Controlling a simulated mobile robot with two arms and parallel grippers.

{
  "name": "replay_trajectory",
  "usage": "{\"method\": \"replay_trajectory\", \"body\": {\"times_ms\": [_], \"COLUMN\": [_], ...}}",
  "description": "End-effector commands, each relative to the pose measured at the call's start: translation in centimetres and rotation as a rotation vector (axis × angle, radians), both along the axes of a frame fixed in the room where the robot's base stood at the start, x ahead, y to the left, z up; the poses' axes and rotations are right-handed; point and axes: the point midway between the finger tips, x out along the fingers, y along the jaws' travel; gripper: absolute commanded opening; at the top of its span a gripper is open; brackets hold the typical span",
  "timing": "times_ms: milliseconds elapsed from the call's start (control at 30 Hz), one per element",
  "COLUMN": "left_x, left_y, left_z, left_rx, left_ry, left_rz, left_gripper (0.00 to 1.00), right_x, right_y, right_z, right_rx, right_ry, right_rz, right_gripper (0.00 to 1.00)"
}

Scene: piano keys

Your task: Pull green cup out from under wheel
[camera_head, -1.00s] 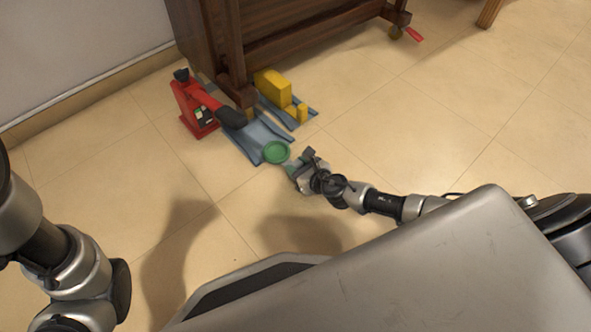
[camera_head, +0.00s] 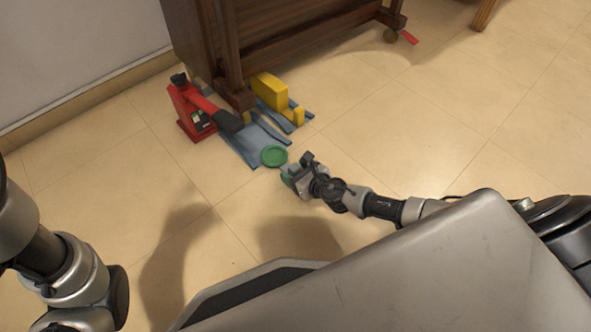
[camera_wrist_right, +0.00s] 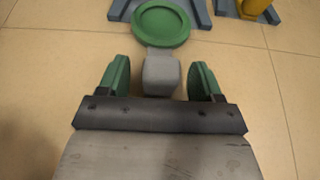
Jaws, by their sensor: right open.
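The green cup (camera_head: 274,156) is a shallow round green dish at the near end of a blue-grey mat, close to the piano leg. In the right wrist view the green cup (camera_wrist_right: 161,22) lies just ahead of my right gripper, with a pale tab pointing toward it. My right gripper (camera_head: 287,172) is open, low by the floor, just right of and nearer than the cup. Its green-padded fingers show in the wrist view (camera_wrist_right: 158,80), apart on either side of a grey block-like part. My left gripper is out of view; only my left arm shows.
A red jack (camera_head: 196,110) with a black-ended handle stands left of the piano leg. The dark wooden piano (camera_head: 300,35) stands behind.

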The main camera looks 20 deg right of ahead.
Motion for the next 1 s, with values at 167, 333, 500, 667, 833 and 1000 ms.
{"method": "replay_trajectory", "body": {"times_ms": [167,333,500,667,833,1000], "left_x": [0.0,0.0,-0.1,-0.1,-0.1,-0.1], "left_y": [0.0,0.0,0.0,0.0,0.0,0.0], "left_z": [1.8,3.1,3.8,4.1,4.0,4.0], "left_rx": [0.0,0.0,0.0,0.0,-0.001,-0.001], "left_ry": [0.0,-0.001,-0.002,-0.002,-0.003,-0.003], "left_rz": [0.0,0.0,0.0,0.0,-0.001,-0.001], "left_gripper": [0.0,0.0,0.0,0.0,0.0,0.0], "right_x": [-2.6,-5.7,-8.0,-9.0,-9.2,-9.1], "right_y": [-0.9,-1.8,-2.6,-2.9,-3.0,-3.0], "right_z": [1.4,2.7,3.7,4.0,4.0,4.0], "right_rx": [-0.002,-0.002,-0.002,0.0,0.0,-0.001], "right_ry": [0.003,0.004,0.003,0.0,0.0,0.0], "right_rz": [-0.001,0.0,0.0,0.0,-0.001,-0.001], "right_gripper": [0.66,0.66,0.66,0.66,0.66,0.66]}}
